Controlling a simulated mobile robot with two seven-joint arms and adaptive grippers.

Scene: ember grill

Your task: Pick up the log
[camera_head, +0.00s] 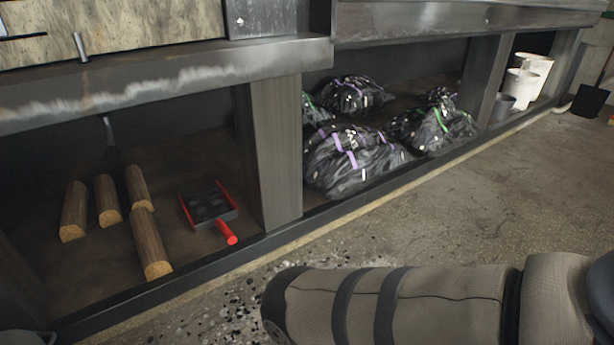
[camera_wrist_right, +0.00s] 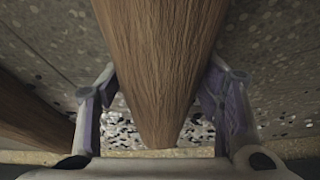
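In the head view several brown split logs lie on the floor of the left bay under the counter. Three lie side by side: a left log (camera_head: 73,211), a middle log (camera_head: 107,200) and a right log (camera_head: 138,188). A front log (camera_head: 151,244) lies nearer the bay's edge. In the right wrist view a log (camera_wrist_right: 160,35) runs between the two fingers of my right gripper (camera_wrist_right: 161,72). The fingertips are close to its sides; contact is unclear. Another log (camera_wrist_right: 30,115) shows at left. My left gripper is not in view.
A dustpan (camera_head: 209,205) with a red handle lies right of the logs. A post (camera_head: 275,150) divides this bay from one with black bags (camera_head: 350,160). White buckets (camera_head: 530,75) stand farther right. My arm covers part of the floor (camera_head: 480,200) in front.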

